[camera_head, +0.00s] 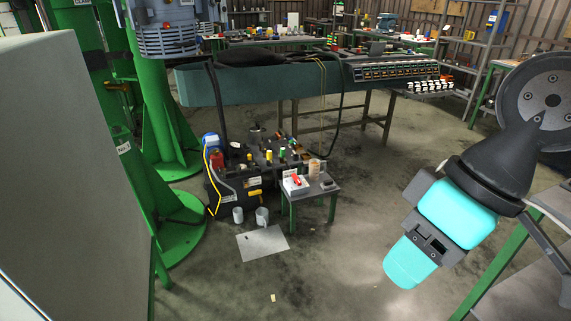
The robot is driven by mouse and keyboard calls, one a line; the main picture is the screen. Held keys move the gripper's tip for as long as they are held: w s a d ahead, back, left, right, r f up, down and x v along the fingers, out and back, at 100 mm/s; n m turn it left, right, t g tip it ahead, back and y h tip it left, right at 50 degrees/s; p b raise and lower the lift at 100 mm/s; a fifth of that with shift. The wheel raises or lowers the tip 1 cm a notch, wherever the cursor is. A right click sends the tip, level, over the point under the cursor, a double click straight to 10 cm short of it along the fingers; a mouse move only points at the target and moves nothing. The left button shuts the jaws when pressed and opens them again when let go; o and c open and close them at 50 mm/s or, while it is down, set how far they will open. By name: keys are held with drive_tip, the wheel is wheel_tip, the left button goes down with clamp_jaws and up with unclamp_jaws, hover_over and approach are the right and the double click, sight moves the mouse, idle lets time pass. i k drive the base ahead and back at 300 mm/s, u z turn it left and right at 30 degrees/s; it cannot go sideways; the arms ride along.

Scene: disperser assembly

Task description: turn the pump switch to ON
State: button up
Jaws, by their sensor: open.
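A small white box with a red part on top (295,183), which looks like the pump switch, sits on a small table with green legs (325,189) in the middle of the view. Its ON or OFF setting is too small to read. My gripper (407,266), with teal and dark grey parts, hangs at the lower right, well apart from the switch and nearer to the camera. It is open, and nothing shows in it.
A black pump unit (235,190) with hoses stands left of the small table. Grey cups (262,215) and a flat sheet (263,243) are on the floor in front. Green columns (150,90) stand at left. The floor between gripper and table looks clear.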

sight(297, 181)
drive_tip(key=z, duration=0.05)
drive_tip(key=i, duration=1.3)
drive_tip(key=z, duration=0.45)
drive_tip(key=i, duration=1.15)
drive_tip(key=u, duration=0.5)
drive_tip(key=i, duration=1.05)
drive_tip(key=u, duration=0.55)
